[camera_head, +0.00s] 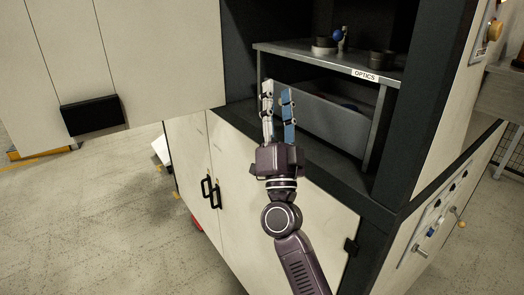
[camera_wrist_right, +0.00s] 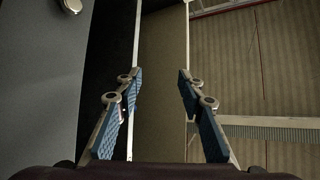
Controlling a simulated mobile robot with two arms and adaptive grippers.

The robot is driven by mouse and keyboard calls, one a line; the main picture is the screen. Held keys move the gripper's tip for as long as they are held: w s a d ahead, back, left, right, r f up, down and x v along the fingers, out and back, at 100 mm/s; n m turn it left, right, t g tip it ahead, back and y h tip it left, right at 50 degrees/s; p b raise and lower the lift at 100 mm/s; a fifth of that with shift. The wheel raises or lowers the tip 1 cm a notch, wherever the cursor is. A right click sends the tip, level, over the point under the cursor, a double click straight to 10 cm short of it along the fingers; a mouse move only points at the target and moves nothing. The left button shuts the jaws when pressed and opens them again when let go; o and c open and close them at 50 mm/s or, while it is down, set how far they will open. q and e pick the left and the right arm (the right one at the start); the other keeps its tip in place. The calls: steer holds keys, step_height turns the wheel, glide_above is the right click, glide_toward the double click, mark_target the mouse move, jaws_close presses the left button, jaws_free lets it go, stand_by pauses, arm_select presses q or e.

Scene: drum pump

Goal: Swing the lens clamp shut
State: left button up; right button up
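My right gripper (camera_head: 278,92) points up in front of the cabinet opening, left of the optics shelf. In the right wrist view its two blue-padded fingers (camera_wrist_right: 158,88) stand apart with nothing between them. A small fixture with a blue ball (camera_head: 338,36) stands at the back of the optics shelf (camera_head: 290,47), apart from the gripper. It is too small to tell whether this is the lens clamp or how it stands. I cannot make out the lens clamp for certain in either view. My left gripper is not in view.
A grey bin (camera_head: 335,124) sits under the shelf, behind my right gripper. Dark cups (camera_head: 380,58) stand on the shelf. A large pale door panel (camera_head: 155,50) stands open at the left. The dark cabinet post (camera_head: 425,100) bounds the right side.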

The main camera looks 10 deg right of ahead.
steer(key=w+a+f+n+g+y, duration=0.1)
steer(key=f+n+y, duration=0.2)
steer(key=f, duration=0.4)
steer(key=w+a+f+n+g+y, duration=0.1)
steer(key=a+f+n+y, duration=0.1)
steer(key=f, duration=0.5)
steer(key=n+y, duration=0.1)
steer(key=y, duration=0.1)
steer(key=shift+w+a+n+g+y+b, duration=0.2)
steer(key=shift+a+n+g+y+b, duration=0.1)
steer(key=shift+n+g, duration=0.1)
steer(key=shift+f, duration=0.1)
